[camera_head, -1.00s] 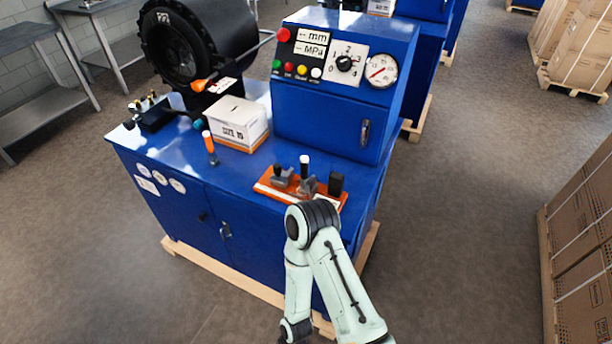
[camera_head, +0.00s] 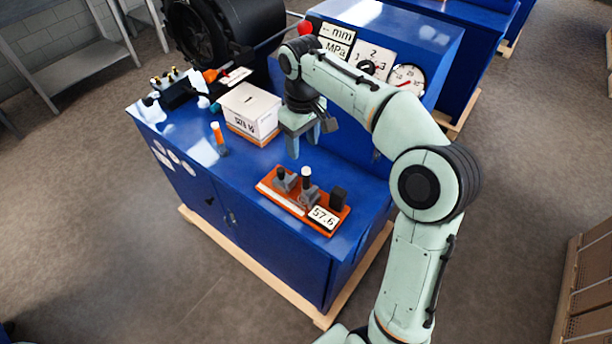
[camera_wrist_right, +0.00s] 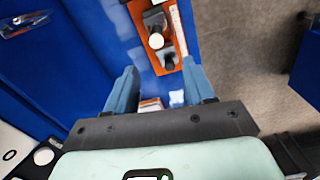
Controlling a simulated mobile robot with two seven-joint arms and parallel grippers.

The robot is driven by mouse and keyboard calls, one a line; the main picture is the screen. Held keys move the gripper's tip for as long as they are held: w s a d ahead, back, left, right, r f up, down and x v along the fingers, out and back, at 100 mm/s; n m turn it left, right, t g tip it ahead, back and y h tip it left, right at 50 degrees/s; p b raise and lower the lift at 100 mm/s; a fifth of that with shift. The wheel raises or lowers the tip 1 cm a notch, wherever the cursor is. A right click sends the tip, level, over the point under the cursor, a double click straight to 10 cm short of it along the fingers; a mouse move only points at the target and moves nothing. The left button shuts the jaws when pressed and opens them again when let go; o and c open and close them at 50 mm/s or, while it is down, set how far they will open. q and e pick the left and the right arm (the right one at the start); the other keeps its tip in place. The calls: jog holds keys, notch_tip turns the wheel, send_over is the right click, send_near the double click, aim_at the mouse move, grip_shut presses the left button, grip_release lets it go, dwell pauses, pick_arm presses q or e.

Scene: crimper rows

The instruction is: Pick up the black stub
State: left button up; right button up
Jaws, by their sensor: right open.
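The short black stub (camera_head: 280,172) stands in a grey holder at the left end of an orange tray (camera_head: 262,188) on the blue bench. A taller white-topped piece (camera_head: 306,173) stands in another grey holder beside it. In the right wrist view the stub (camera_wrist_right: 168,62) shows dark at the near end of the tray (camera_wrist_right: 181,38). My right gripper (camera_head: 308,146) is open and empty, pointing down above the bench behind the tray, apart from the stub. In its wrist view the two fingers (camera_wrist_right: 160,74) are spread wide. My left gripper is not in view.
A black block (camera_head: 338,198) and a 57.6 display (camera_head: 323,217) are at the tray's right end. An orange-and-white cylinder (camera_head: 219,138) and a white box (camera_head: 249,110) stand to the left. The blue control cabinet (camera_head: 350,133) rises behind my right gripper.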

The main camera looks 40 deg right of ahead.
aim_at(306, 170)
jog(key=shift+s+f, duration=0.15)
jog(key=shift+f, duration=0.35)
jog(key=f, duration=0.3)
jog(key=f+b, duration=0.1)
jog(key=f, duration=0.3)
jog(key=shift+s, duration=0.2)
jog(key=shift+w+f+b, duration=0.1)
jog(key=shift+f+b, duration=0.2)
jog(key=shift+f, duration=0.1)
jog(key=f, duration=0.4)
jog(key=shift+d+f, duration=0.3)
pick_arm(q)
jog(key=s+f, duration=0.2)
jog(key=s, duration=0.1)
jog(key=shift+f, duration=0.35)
pick_arm(e)
grip_shut()
